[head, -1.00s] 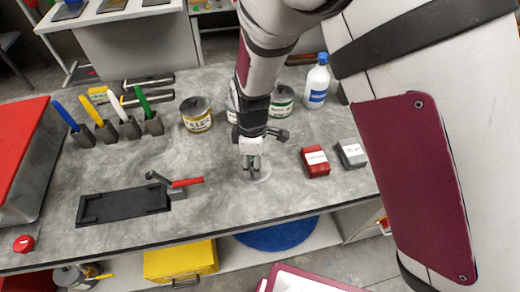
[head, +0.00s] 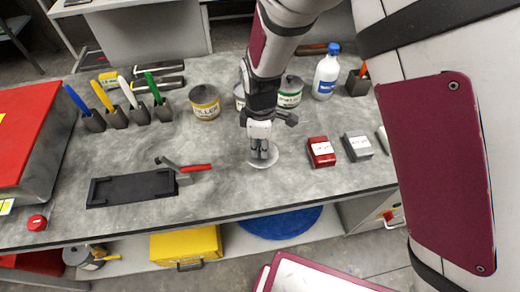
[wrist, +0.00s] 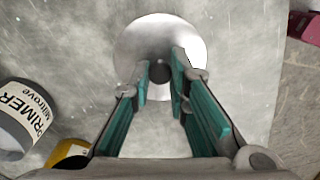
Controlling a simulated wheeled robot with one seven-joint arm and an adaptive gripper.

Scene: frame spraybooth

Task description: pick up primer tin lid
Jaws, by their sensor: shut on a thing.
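The primer tin lid (head: 274,163) is a round, pale grey disc with a small dark knob in its middle. It shows from above in the wrist view (wrist: 135,40). My gripper (head: 263,154) points down over it, with its teal-padded fingers (wrist: 160,73) shut on the knob. I cannot tell whether the lid touches the bench or is slightly raised. The primer tin (wrist: 22,118) shows at the left of the wrist view; in the head view my arm hides most of it.
The filler tin (head: 205,103) and a green-labelled tin (head: 289,92) stand behind my gripper. A red box (head: 321,152) and a grey box (head: 357,147) sit to its right. Bare bench surrounds the lid.

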